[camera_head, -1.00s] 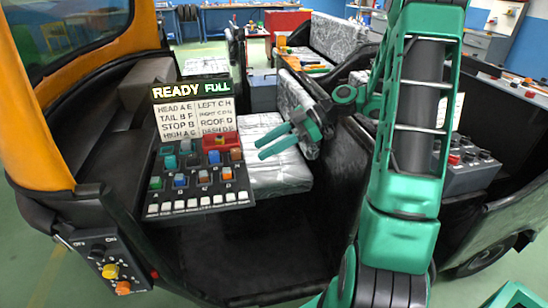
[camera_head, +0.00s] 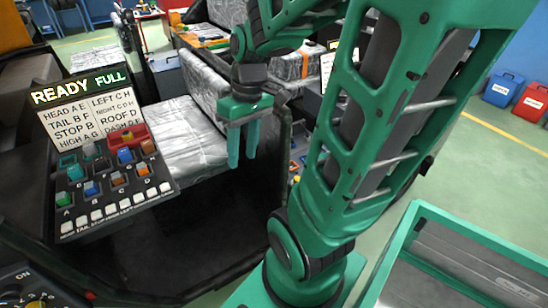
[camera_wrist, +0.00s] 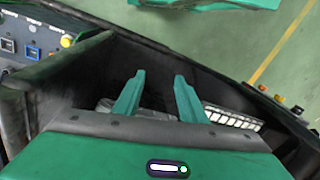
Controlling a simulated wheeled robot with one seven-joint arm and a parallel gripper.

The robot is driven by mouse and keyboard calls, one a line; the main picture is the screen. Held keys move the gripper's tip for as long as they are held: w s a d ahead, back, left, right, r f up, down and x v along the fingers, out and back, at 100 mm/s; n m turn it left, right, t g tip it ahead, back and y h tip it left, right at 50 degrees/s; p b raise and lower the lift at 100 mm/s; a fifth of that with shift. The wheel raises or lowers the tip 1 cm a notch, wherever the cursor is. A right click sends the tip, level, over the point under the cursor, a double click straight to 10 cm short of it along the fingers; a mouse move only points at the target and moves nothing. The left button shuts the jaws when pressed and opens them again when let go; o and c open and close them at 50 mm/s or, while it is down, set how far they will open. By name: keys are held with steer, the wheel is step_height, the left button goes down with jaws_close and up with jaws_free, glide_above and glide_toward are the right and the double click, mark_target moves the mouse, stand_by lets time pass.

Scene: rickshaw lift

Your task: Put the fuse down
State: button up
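My gripper (camera_head: 242,158) hangs fingers-down beside the silver seat, right of the fuse panel (camera_head: 110,204). The wrist view shows its two fingers (camera_wrist: 160,80) apart with no fuse visible between them. The panel holds several small coloured fuses in sockets, including a green one (camera_head: 64,199), a blue one (camera_head: 91,188) and an orange one (camera_head: 142,170). A red tray (camera_head: 137,133) at the panel's upper right holds a few more fuses. The sign above (camera_head: 80,88) reads READY FULL. I cannot tell which fuse the task means.
The silver seat (camera_head: 185,140) lies between panel and gripper. A dark control box (camera_head: 30,285) is at the lower left. A green-framed cart (camera_head: 455,240) stands at the lower right. Blue (camera_head: 503,88) and red (camera_head: 531,101) boxes stand on the floor at the far right.

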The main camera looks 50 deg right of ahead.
steer(key=s+d+r+m+h, duration=0.1)
steer(key=s+d+m, duration=0.1)
steer(key=s+m, duration=0.3)
steer(key=s, duration=0.4)
steer(key=shift+d+m+g+h, duration=0.2)
steer(key=shift+m+g+h, duration=0.1)
steer(key=shift+m, duration=0.1)
